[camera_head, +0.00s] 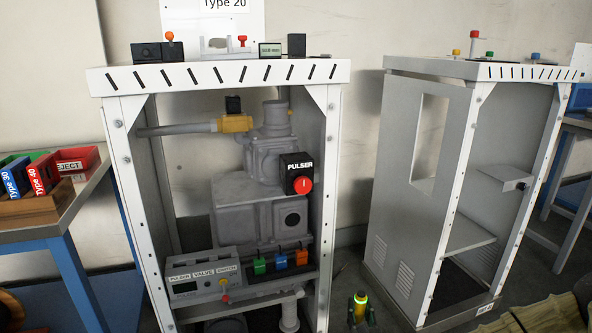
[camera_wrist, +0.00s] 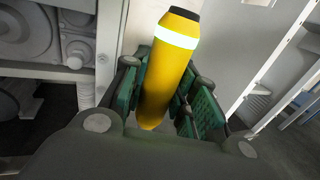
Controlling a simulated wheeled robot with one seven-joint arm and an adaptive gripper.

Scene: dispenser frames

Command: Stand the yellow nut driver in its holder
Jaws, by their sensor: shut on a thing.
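The yellow nut driver (camera_wrist: 168,78) has a black end and a pale shiny band. It stands tilted between the green finger pads of my gripper (camera_wrist: 163,98) in the wrist view, which are shut on it. In the head view the driver (camera_head: 360,301) and my gripper (camera_head: 361,315) show small at the bottom, in the gap between the two white frames and low down. The driver's lower part is hidden by my gripper. I cannot tell for sure which fixture is its holder.
The left white frame (camera_head: 220,76) holds grey machinery, a red PULSER button (camera_head: 303,185) and a valve switch box (camera_head: 203,277). The right frame (camera_head: 440,66) carries small red, green, blue and yellow-topped items. A blue-legged table (camera_head: 52,222) with bins stands left.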

